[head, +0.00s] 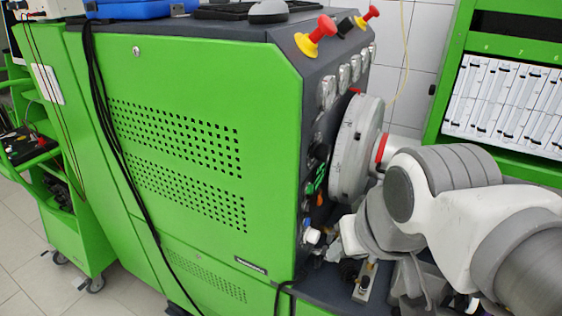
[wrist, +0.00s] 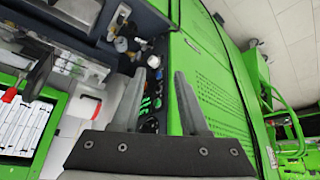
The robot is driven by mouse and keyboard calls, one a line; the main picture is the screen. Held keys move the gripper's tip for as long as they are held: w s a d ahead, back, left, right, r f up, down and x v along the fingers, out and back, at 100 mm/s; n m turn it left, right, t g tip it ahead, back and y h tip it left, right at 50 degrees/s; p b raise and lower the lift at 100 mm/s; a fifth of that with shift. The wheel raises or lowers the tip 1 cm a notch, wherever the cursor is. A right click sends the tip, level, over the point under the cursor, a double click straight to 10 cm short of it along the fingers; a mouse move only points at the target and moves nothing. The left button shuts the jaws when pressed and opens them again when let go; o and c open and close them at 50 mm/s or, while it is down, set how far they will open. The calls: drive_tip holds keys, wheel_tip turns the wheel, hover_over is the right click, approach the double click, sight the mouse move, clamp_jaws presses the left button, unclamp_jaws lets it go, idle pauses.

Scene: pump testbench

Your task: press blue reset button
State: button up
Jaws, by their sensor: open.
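My gripper (wrist: 161,78) is open and empty in the wrist view, its two grey fingers pointing at the dark control panel (wrist: 152,82) of the green test bench. The panel has green-lit controls (wrist: 150,103) between the fingers and a pale round knob (wrist: 153,61) near the fingertips. In the head view the panel's edge shows green-lit controls (head: 318,181) and a small white and blue part (head: 311,236) low down. My arm hides part of the bench front in the head view.
A large grey round disc (head: 352,150) juts out from the bench front beside my arm. Red and yellow knobs (head: 315,37) stand on top. A low ledge with fittings (head: 364,282) lies under the arm. A green cabinet (head: 440,100) stands at the right.

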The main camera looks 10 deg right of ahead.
clamp_jaws()
idle(1.4)
